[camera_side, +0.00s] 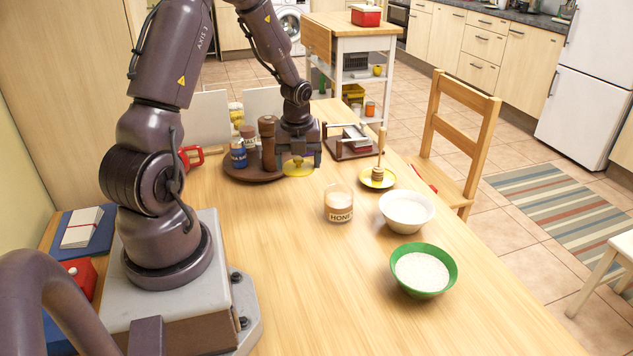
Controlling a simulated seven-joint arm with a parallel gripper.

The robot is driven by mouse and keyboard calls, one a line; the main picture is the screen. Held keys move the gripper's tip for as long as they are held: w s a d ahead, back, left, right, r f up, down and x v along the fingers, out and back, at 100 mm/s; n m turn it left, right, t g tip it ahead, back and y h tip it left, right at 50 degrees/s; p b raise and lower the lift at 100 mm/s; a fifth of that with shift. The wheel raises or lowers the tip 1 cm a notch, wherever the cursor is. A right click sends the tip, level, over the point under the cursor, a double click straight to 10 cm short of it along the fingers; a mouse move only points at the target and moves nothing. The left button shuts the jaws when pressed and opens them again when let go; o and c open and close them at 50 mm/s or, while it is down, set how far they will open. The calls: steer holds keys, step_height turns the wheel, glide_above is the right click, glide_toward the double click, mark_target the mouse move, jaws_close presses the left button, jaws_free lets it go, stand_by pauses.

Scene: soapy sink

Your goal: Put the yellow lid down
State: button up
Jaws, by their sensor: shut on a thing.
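The yellow lid (298,170) is a round, flat disc with a knob-like middle. My gripper (299,163) points down and is shut on it, with a dark finger on either side. The lid is at the right edge of the brown round tray, very low over the wooden table (290,260). I cannot tell whether it touches the table. The fingers hide part of its top. The honey jar (338,205) stands open on the table, nearer the camera and to the right of my gripper.
The round tray (240,172) holds a blue jar (238,154) and a tall brown mill (268,143). A yellow saucer (387,181) with a honey dipper (379,160), a white bowl (407,223) and a green bowl (423,289) stand at right. A napkin holder (351,142) is behind. The front middle is clear.

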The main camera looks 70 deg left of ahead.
steer(key=w+a+f, duration=0.2)
steer(key=w+a, duration=0.1)
glide_above(316, 188)
steer(key=f, duration=0.5)
steer(key=shift+s+d+f, duration=0.1)
steer(key=shift+d+f, duration=0.1)
steer(key=shift+d, duration=0.2)
steer(key=shift+a+f, duration=0.1)
steer(key=shift+f, duration=1.6)
